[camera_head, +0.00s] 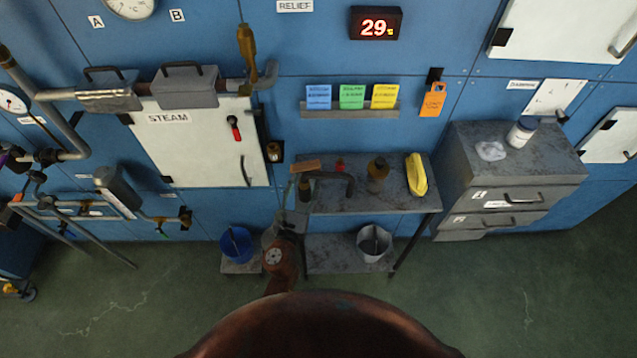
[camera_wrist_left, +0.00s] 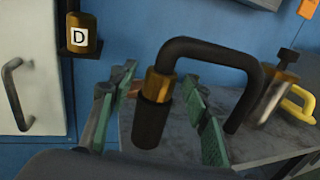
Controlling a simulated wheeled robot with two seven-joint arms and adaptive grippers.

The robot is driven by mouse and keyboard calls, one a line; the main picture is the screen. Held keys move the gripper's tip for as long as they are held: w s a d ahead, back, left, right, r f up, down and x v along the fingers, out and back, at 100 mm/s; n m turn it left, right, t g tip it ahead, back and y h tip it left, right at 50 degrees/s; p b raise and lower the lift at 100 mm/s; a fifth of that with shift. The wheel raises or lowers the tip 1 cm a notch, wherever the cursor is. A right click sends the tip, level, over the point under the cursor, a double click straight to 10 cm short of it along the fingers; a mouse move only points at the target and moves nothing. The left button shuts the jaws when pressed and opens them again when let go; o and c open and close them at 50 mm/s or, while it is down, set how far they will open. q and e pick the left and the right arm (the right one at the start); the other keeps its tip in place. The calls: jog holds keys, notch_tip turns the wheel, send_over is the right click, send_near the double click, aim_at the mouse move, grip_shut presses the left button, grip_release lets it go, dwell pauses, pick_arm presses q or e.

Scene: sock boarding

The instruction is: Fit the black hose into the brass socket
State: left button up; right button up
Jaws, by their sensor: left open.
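The black hose (camera_head: 341,180) is a bent black tube on the grey bench. In the left wrist view the hose (camera_wrist_left: 214,48) arches from a brass collar with a black sleeve down to the right. My left gripper (camera_wrist_left: 160,78) is open, with one teal pad on each side of the collar; contact cannot be told. In the head view my left gripper (camera_head: 297,196) is at the bench's left end, partly hiding the hose end. A brass piece marked D (camera_wrist_left: 82,34), possibly the socket, sits on a dark wall bracket; it also shows in the head view (camera_head: 275,152). My right gripper is not in view.
On the bench (camera_head: 392,202) are a brass-and-steel fitting (camera_head: 377,171) and a yellow item (camera_head: 416,174) right of the hose. A blue bucket (camera_head: 236,244) and a grey bucket (camera_head: 374,243) stand below. A drawer cabinet (camera_head: 515,180) stands right.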

pick_arm(q)
jog(key=shift+w, duration=0.2)
jog(key=shift+c, duration=0.4)
grip_shut()
jog(key=shift+r, duration=0.1)
